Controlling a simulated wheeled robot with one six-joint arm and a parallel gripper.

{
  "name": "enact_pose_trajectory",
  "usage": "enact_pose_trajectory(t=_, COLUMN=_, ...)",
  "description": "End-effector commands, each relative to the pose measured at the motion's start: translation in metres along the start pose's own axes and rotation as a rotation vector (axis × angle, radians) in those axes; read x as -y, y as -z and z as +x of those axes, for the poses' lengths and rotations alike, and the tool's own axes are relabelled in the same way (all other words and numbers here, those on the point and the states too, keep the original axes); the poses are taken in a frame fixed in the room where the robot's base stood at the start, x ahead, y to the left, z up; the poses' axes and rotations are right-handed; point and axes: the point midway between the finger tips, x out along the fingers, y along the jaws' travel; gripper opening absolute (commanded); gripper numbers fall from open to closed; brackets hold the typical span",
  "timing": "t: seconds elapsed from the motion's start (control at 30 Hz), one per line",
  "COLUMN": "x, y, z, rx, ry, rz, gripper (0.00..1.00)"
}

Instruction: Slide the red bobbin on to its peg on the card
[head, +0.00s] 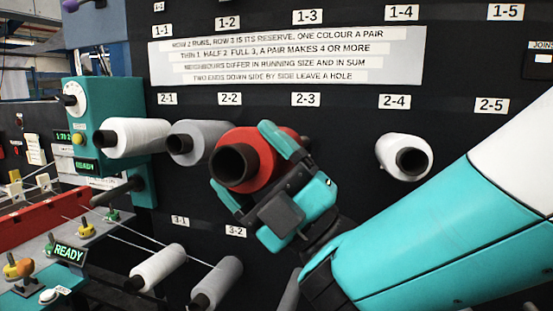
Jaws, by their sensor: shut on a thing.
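The red bobbin (262,152) is in the head view, left of centre, with its dark hollow core end facing the camera. My gripper (252,168) is shut on it, one teal finger at its upper right and the other at its lower left. The bobbin is in front of the black card (345,125), below and left of label 2-3 (306,99). The bobbin and my gripper hide the card behind them. No bare peg shows clearly, and I cannot tell whether the bobbin touches one.
A white bobbin (137,137) and a grey bobbin (198,141) sit left of the red one, the grey close beside it. Another white bobbin (404,157) is under 2-4. Lower bobbins, white (158,268) and grey (217,283), stand below. Card space under 2-5 is clear.

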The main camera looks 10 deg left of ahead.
Motion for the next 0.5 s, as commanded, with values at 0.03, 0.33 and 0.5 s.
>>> enact_pose_trajectory(t=0.03, x=-0.0013, y=-0.0015, z=0.0008, rx=-0.001, ry=-0.001, rz=-0.002, gripper=0.06)
enact_pose_trajectory(t=0.33, x=-0.0008, y=-0.0075, z=0.0003, rx=-0.002, ry=-0.001, rz=-0.003, gripper=0.06)
enact_pose_trajectory(t=0.5, x=-0.0007, y=-0.0074, z=0.0002, rx=-0.002, ry=-0.001, rz=-0.002, gripper=0.06)
